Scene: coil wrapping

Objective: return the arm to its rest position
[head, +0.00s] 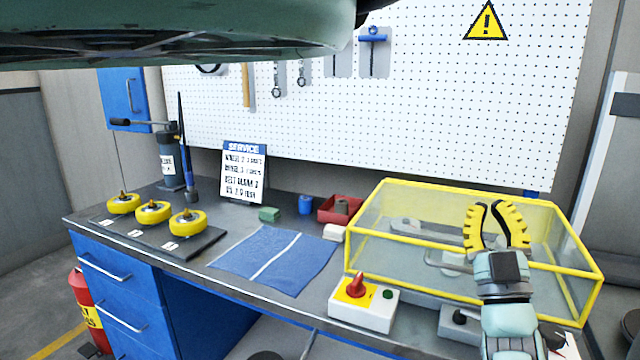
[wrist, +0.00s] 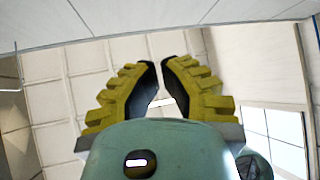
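My gripper (head: 492,207) shows at the right in the head view, pointing upward, with yellow ribbed fingers on a pale green wrist. It stands in front of the yellow-framed clear case (head: 400,187) and overlaps it in the picture. In the wrist view, my gripper (wrist: 160,68) is seen against the ceiling. Its two fingers curve toward each other, with a narrow gap between the tips. Nothing is between them. The lower part of my arm runs out of the head view at the bottom.
A control box (head: 376,316) with a red knob and a green button stands at the bench's front edge. A blue cloth (head: 250,263), a dark tray (head: 208,243) with yellow wheels and a service sign (head: 243,185) are further left. A pegboard (head: 420,110) rises behind.

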